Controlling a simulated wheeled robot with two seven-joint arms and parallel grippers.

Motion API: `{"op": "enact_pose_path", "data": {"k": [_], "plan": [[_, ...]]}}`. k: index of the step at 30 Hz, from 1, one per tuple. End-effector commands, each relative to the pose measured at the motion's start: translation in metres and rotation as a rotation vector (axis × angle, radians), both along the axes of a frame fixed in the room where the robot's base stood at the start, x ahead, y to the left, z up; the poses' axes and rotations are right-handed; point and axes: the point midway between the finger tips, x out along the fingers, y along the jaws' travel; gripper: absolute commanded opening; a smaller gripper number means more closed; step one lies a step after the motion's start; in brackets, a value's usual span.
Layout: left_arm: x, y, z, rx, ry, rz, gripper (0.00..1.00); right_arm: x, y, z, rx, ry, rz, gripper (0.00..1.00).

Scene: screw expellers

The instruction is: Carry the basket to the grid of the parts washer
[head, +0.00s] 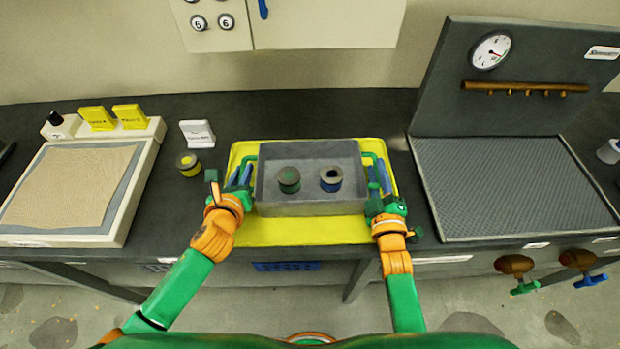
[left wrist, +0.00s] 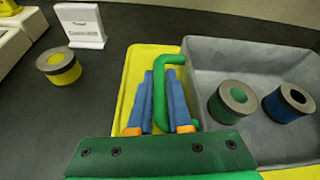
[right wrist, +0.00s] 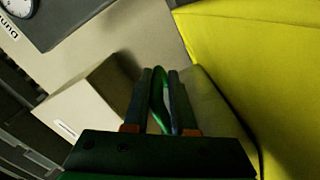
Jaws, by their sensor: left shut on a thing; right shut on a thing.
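The grey basket (head: 312,209) sits over a yellow mat (head: 300,234) in the middle of the bench. It holds a green-banded ring (head: 289,180) and a blue-banded ring (head: 331,179). My left gripper (head: 240,174) is shut on the left green handle, which shows between its blue fingers in the left wrist view (left wrist: 160,95). My right gripper (head: 379,176) is shut on the right green handle, also between the fingers in the right wrist view (right wrist: 160,98). The parts washer's grid (head: 515,185) lies to the right, empty. I cannot tell whether the basket touches the mat.
The washer's upright back panel (head: 530,75) carries a gauge (head: 491,51) and a brass pipe. A yellow-banded ring (head: 188,164) and a white card (head: 197,133) stand left of the mat. A tray with tan cloth (head: 70,186) is at far left. Dark bench separates mat and grid.

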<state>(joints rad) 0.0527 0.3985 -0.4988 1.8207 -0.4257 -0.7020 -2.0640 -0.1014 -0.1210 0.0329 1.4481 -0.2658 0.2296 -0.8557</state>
Motion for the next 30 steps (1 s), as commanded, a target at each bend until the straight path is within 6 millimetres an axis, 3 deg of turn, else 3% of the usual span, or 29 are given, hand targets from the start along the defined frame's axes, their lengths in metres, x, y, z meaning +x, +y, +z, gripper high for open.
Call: {"op": "enact_pose_path", "data": {"k": [22,26,30], "plan": [[0.000,0.001,0.000,0.002,0.001,0.002,0.00,0.000,-0.001,0.000,0.002,0.000,-0.001,0.00],[0.001,0.001,0.004,0.002,-0.002,0.002,0.00,0.000,-0.001,0.005,0.002,-0.003,-0.001,0.00],[0.001,0.001,0.022,0.002,-0.002,0.002,0.00,0.000,-0.001,0.022,0.002,-0.003,-0.001,0.00]]}}
